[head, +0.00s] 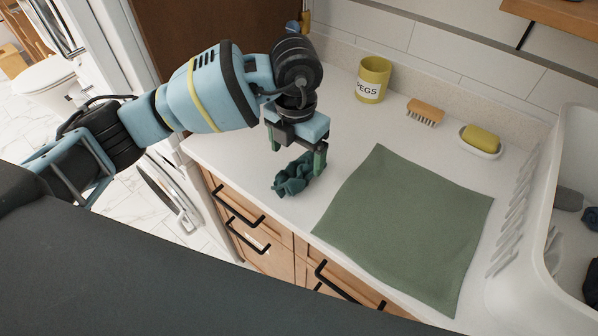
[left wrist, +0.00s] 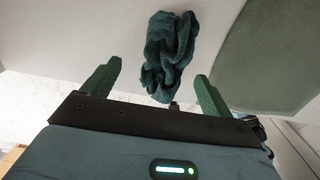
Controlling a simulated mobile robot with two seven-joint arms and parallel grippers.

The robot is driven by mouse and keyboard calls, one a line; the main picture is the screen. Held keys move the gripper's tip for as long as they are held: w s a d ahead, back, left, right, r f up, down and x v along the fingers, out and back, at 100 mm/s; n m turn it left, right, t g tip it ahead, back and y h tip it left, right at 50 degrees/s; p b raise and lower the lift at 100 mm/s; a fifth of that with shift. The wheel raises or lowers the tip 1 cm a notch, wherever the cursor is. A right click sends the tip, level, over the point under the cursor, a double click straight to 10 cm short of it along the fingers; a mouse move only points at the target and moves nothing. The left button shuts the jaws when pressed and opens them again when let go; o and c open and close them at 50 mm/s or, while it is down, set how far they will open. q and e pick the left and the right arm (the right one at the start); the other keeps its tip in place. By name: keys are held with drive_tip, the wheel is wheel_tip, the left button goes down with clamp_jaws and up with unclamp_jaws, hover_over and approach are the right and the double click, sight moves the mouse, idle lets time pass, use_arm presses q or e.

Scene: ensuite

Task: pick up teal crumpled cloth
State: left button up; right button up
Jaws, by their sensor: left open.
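The teal crumpled cloth (head: 293,176) lies bunched on the white counter near its front left edge. My left gripper (head: 296,160) points down over it, with its fingers apart. In the left wrist view the cloth (left wrist: 168,55) shows between and beyond the two open green fingers of the gripper (left wrist: 160,85). The gripper is open and empty; I cannot tell exactly how far its tips are above the counter. My right gripper is not in view.
A flat green mat (head: 405,225) lies right of the cloth. A yellow pegs pot (head: 373,78), a wooden brush (head: 425,112) and a sponge (head: 481,136) in a white dish stand along the back.

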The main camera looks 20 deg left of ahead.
sight(298, 167)
use_arm(q)
drive_tip(key=f, duration=0.5)
drive_tip(key=shift+s+d, duration=0.25)
drive_tip(key=shift+c, duration=0.4)
drive_tip(key=c, duration=1)
